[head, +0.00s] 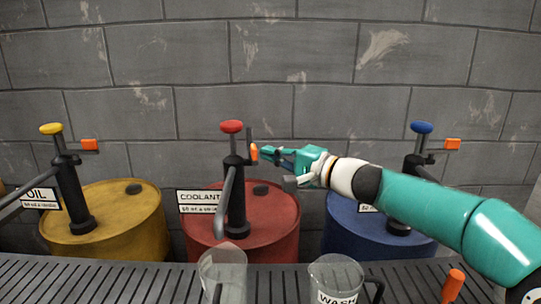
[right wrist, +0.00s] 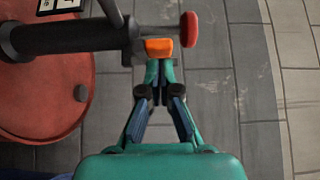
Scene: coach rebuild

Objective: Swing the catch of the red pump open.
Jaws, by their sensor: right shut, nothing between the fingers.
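The red pump (head: 236,185) stands upright on the red drum (head: 268,225), with a red knob (head: 231,127) on top. Its orange catch (head: 254,151) is on the right side of the pump head, in front of my right gripper's tips. My right gripper (head: 266,153) is shut with nothing between its fingers. In the right wrist view the fingertips (right wrist: 158,66) are right at the orange catch (right wrist: 158,47); I cannot tell whether they touch it. The pump body (right wrist: 75,38) lies across the upper left there. My left gripper is not in view.
A yellow drum (head: 120,225) with a yellow-knobbed pump stands left, a blue drum (head: 350,228) with a blue-knobbed pump right. A clear container (head: 222,270) and a WASH jug (head: 336,275) stand on the slatted bench (head: 120,282). A grey block wall is behind.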

